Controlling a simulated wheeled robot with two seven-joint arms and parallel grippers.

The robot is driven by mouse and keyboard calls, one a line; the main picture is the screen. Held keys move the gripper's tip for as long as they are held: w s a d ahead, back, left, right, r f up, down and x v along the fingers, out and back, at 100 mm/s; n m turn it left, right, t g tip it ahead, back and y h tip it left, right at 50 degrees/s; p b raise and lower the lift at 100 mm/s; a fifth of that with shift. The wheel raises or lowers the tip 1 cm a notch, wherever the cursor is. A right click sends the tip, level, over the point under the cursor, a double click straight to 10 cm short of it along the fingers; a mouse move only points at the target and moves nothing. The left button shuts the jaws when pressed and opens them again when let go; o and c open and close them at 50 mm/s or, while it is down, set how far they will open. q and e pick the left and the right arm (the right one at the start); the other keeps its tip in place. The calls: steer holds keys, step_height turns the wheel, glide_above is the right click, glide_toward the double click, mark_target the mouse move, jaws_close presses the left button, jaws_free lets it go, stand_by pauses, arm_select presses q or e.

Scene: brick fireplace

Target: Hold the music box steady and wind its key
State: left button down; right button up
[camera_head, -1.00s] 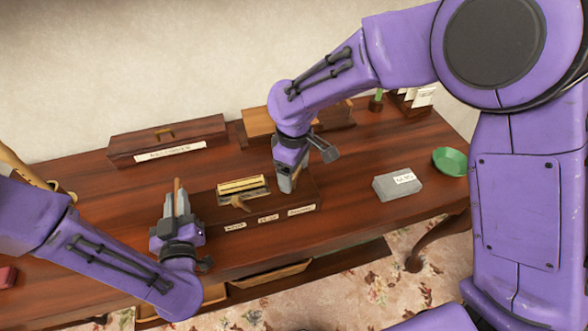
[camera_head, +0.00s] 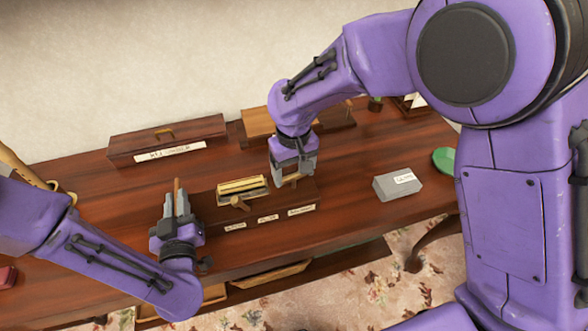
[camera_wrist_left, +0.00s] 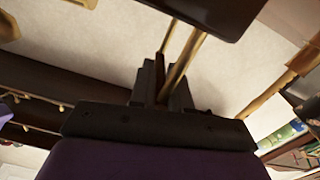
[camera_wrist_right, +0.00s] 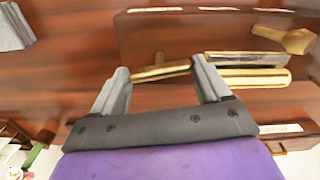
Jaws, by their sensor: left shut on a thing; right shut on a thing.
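The music box (camera_head: 275,217) is a dark wooden box on the table with small labels along its front; it also shows in the right wrist view (camera_wrist_right: 165,40). A brass cylinder (camera_head: 242,187) sits in its top. My left gripper (camera_head: 176,198) is shut on a thin brown upright part at the box's left end; the fingers (camera_wrist_left: 168,85) partly hide it. My right gripper (camera_head: 292,172) points down at the box's right end. Its fingers (camera_wrist_right: 160,80) are spread across the brass key (camera_wrist_right: 160,72) and grip it at both ends.
A long wooden case (camera_head: 168,140) with a label stands behind at left, a lighter wooden box (camera_head: 262,122) behind the right gripper. A grey block (camera_head: 397,186) and a green bowl (camera_head: 444,159) are on the right. Table between box and block is clear.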

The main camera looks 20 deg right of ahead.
mark_target(294, 174)
arm_select(q)
steer(key=shift+a, duration=0.2)
arm_select(e)
steer(key=shift+d, duration=0.15)
steer(key=o, duration=1)
arm_select(q)
steer(key=shift+d, duration=0.1)
arm_select(e)
steer(key=shift+r, duration=0.1)
step_height(294, 174, up, 12)
steer(key=shift+f, duration=0.1)
arm_select(q)
steer(key=c, duration=1)
jaws_free()
steer(key=shift+d, duration=0.1)
